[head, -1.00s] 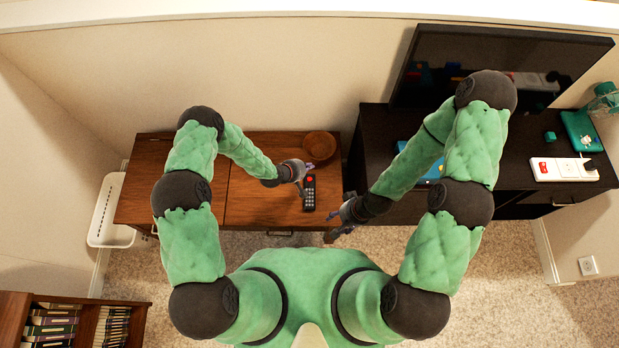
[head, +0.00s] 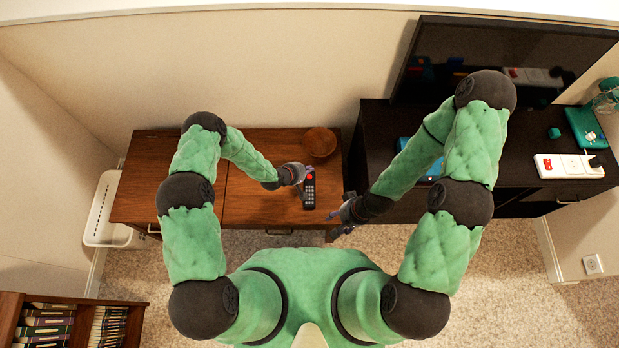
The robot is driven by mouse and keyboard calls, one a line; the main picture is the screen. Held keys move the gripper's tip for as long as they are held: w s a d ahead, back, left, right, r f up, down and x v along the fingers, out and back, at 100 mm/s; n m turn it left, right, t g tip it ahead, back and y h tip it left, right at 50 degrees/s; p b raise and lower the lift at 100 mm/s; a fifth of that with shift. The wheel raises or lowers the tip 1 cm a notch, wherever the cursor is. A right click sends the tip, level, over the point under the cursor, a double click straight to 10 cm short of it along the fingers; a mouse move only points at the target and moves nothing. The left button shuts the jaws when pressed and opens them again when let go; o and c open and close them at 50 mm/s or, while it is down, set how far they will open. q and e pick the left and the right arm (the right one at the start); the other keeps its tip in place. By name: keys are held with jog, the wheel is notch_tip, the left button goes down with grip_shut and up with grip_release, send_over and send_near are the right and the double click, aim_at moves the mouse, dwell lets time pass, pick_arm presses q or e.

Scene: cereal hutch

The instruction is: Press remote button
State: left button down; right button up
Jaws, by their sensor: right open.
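The remote (head: 309,191) is black with a red button near its top and lies on the brown wooden cabinet, near its front right. My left gripper (head: 305,175) is at the remote's upper end, close beside or over the red button; contact cannot be told. Its fingers are small and partly hidden, so its opening is unclear. My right gripper (head: 340,222) is open and empty, in front of the gap between the two cabinets, to the lower right of the remote.
A round wooden bowl (head: 320,142) stands behind the remote on the wooden cabinet (head: 250,205). A dark cabinet (head: 490,170) at right bears a television (head: 500,65) and a white power strip (head: 568,166). A white basket (head: 103,210) is at left. The wooden cabinet's left half is clear.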

aim_at(308, 177)
pick_arm(q)
jog(key=shift+f+b, duration=1.45)
jog(key=shift+f, duration=0.45)
jog(key=shift+f+b, duration=0.4)
jog(key=shift+b, duration=0.15)
jog(key=shift+f+b, duration=0.3)
jog(key=shift+b, duration=0.15)
dwell(0.5)
jog(key=shift+r, duration=0.2)
jog(key=shift+r+p, duration=0.4)
jog(key=shift+r, duration=0.2)
dwell(0.3)
